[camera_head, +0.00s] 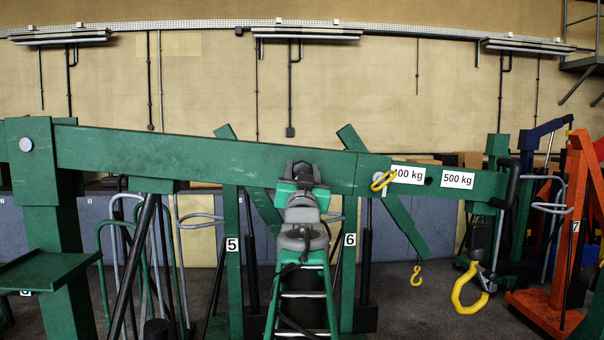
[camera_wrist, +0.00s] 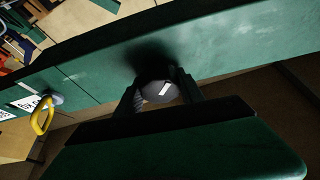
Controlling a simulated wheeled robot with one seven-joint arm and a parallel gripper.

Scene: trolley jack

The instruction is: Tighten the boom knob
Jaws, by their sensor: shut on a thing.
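The boom (camera_head: 220,160) is a long green beam crossing the head view, and it also fills much of the wrist view (camera_wrist: 225,45). The boom knob (camera_wrist: 160,91) is a dark round knob with a white mark on its face, seen against the boom's side in the wrist view. My gripper (camera_head: 300,172) is at the boom's side in the head view and hides the knob there. In the wrist view the two dark fingers of my gripper (camera_wrist: 159,94) are on either side of the knob, shut on it.
A yellow ring (camera_head: 383,181) sits on the boom beside the "400 kg" label (camera_head: 408,175); a "500 kg" label (camera_head: 458,180) is further right. A yellow hook (camera_head: 468,292) hangs at the boom's right end. Green jack frames and an orange one (camera_head: 581,230) stand around.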

